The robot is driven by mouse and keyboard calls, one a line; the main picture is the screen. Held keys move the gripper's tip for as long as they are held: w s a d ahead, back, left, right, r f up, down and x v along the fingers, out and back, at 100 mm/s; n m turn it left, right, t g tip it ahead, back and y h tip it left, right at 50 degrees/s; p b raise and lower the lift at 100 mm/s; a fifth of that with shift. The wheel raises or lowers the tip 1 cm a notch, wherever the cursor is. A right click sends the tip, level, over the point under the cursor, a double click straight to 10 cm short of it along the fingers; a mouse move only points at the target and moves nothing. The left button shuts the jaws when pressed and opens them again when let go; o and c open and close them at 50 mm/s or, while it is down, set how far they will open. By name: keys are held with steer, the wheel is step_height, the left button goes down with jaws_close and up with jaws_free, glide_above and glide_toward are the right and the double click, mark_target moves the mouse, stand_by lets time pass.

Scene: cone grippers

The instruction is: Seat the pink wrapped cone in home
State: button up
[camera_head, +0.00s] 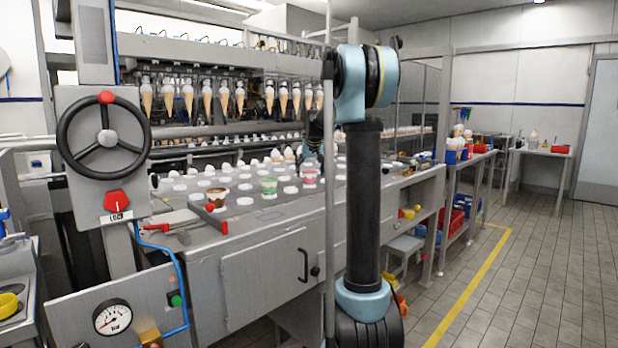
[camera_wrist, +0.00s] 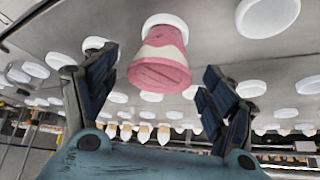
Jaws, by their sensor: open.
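The pink wrapped cone (camera_head: 310,179) stands on the machine's grey plate, to the right of a green-wrapped one. In the wrist view the pink wrapped cone (camera_wrist: 160,60) shows a white band and meets a white round seat (camera_wrist: 164,20) at its far end. How deep it sits cannot be told. My gripper (camera_wrist: 160,70) is open, with one dark finger on each side of the cone and visible gaps to both. In the head view my gripper is partly hidden behind my arm. No spot marked as home can be made out.
A green-wrapped cone (camera_head: 268,187) and a brown-wrapped one (camera_head: 216,197) stand on the plate to the left, among several white round seats. Cones hang in a row (camera_head: 205,97) behind. A red-handled lever (camera_head: 205,218) lies at the plate's front left. A thin upright post stands in front.

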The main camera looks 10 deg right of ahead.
steer(key=v, duration=0.9)
steer(key=shift+r, duration=0.25)
steer(key=shift+s, duration=0.15)
steer(key=s+f+g, duration=0.1)
steer(key=s+f, duration=0.3)
steer(key=s, duration=0.5)
steer(key=s+f, duration=0.4)
steer(key=s, duration=0.5)
steer(key=s+f+g, duration=0.1)
steer(key=s+f, duration=0.3)
steer(key=s, duration=0.4)
steer(key=s+f+g, duration=0.2)
steer(key=s+f, duration=1.7)
steer(key=s, duration=0.5)
steer(key=shift+f, duration=0.3)
steer(key=shift+s+a, duration=0.1)
